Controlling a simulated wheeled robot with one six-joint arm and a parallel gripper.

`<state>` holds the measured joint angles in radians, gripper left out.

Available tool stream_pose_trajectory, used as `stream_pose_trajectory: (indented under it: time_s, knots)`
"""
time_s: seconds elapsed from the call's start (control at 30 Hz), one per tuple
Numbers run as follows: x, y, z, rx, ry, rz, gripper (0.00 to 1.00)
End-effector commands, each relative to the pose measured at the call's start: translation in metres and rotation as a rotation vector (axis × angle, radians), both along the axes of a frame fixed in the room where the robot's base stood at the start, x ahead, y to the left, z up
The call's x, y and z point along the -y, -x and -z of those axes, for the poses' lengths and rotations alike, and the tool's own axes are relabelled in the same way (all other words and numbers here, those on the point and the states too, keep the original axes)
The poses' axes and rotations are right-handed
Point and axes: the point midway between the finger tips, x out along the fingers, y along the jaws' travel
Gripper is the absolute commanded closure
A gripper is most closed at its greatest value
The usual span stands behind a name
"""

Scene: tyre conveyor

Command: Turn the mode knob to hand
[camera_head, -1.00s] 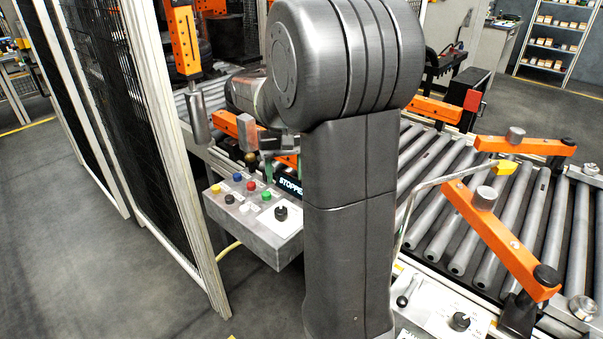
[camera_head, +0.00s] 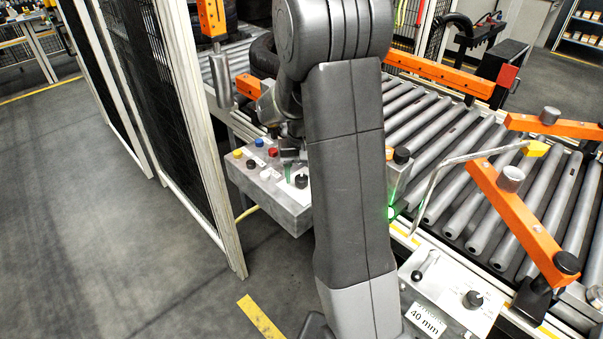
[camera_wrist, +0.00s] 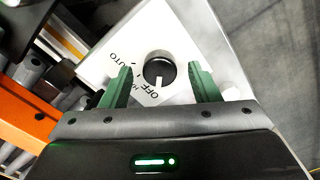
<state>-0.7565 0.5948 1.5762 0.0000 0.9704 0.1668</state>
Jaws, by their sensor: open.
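The mode knob (camera_wrist: 159,69) is a round black knob on a white plate (camera_wrist: 105,45) in the wrist view. Its white mark points down toward the OFF label; AUTO is at the upper left, and a partly hidden label starting with H lies between. My gripper (camera_wrist: 160,68) is open, with one green finger on each side of the knob and visible gaps between. In the head view the knob (camera_head: 301,181) sits on the right of the grey control box (camera_head: 290,216). My gripper (camera_head: 290,157) is just behind it there, partly hidden by my arm.
Blue, red, yellow and black buttons (camera_head: 251,164) sit on the box left of the knob. A fence (camera_head: 205,130) stands close on the left. The roller conveyor (camera_head: 480,185) with orange arms is on the right. A second panel with a black knob (camera_head: 473,299) is at lower right.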

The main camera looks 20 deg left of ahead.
Motion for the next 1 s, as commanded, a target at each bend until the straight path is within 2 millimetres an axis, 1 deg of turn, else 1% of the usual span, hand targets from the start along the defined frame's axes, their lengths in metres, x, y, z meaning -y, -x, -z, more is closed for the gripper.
stream_pose_trajectory:
  time_s: [0.1, 0.33, 0.37, 0.5, 0.57, 0.6, 0.8, 1.0]
  knots:
    - [0.0003, 0.0003, 0.0044, -0.001, 0.001, 0.000, 0.44]
    - [0.0003, 0.0002, 0.0048, 0.000, 0.000, 0.000, 0.44]
    - [0.0003, 0.0002, 0.0048, 0.000, 0.000, 0.000, 0.48]
    - [0.0003, 0.0002, 0.0046, 0.000, 0.000, 0.000, 0.76]
    - [0.0003, 0.0002, 0.0046, 0.000, 0.000, 0.000, 0.88]
    - [0.0002, 0.0001, 0.0046, 0.000, 0.000, 0.000, 0.89]
    - [0.0002, 0.0001, 0.0045, 0.000, 0.000, 0.013, 0.89]
    - [0.0000, 0.0000, 0.0047, 0.001, -0.001, 0.088, 0.89]
